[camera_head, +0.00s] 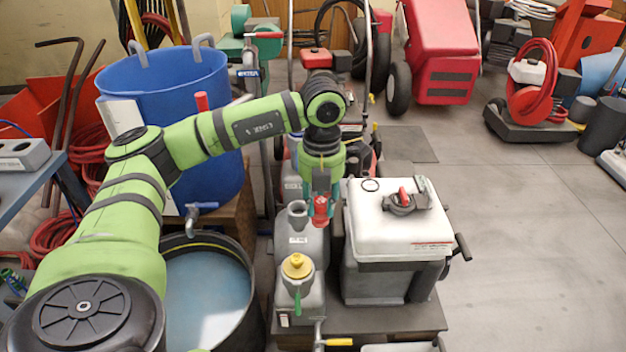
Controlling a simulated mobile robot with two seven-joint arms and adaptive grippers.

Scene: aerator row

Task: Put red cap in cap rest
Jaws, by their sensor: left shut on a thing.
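My left gripper (321,203) is shut on the red cap (321,212). It points down from my green left arm, in the narrow space between a grey jug and a white-lidded box. The fingers partly hide the cap. The grey jug (299,243) has an open grey neck (298,211) just left of the cap. I cannot tell for sure which part is the cap rest. My right gripper is not in view.
A yellow-capped jug (297,290) stands in front. A blue barrel (186,95) and black tub (257,310) stand left.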

